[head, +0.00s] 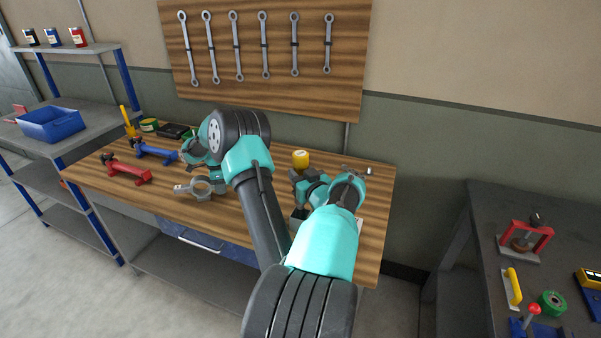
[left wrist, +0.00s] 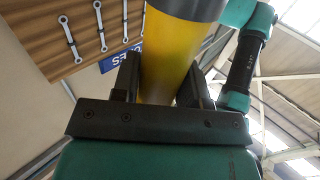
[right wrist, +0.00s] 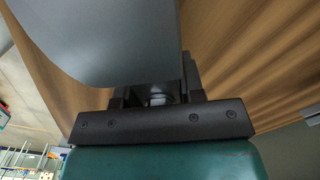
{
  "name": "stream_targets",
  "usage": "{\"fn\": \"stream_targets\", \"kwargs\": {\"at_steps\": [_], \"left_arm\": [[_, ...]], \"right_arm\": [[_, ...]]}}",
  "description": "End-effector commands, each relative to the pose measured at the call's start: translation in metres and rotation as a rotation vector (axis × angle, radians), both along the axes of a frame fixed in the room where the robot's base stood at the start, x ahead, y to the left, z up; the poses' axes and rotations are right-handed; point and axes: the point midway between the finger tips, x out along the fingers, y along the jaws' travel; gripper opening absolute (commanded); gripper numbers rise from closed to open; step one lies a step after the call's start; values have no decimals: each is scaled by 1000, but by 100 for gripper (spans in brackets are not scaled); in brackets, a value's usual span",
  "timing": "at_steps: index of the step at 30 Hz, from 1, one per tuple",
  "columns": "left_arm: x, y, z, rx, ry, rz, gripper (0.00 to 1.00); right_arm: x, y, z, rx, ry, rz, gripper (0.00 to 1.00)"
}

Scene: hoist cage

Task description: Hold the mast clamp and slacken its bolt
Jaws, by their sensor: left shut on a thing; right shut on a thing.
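My left gripper (left wrist: 160,82) is shut on a yellow cylindrical thing (left wrist: 168,62) with a grey end; a yellow rounded top (head: 301,158) shows beside that hand in the head view. My right gripper (right wrist: 157,92) is shut on a small silver bolt-like part (right wrist: 158,99). A large smooth grey surface (right wrist: 100,40) lies close to its fingers. A grey ring-shaped clamp (head: 203,187) is at the bench's front, below my right wrist; I cannot tell whether it is the piece at the right fingers.
The wooden bench (head: 240,208) carries a red tool (head: 128,170) and a blue tool (head: 155,151) at left. Spanners hang on a wall board (head: 280,90). A dark table (head: 490,205) at right holds a red-framed tool (head: 525,242). My arms run close together.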

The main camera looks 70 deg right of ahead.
Motion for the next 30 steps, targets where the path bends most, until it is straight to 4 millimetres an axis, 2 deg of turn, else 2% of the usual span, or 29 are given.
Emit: {"fn": "stream_targets", "kwargs": {"at_steps": [30], "left_arm": [[0, 0, -22, 0, -1, -1, 0]], "right_arm": [[0, 0, 0, 0, 0, 0, 0]]}}
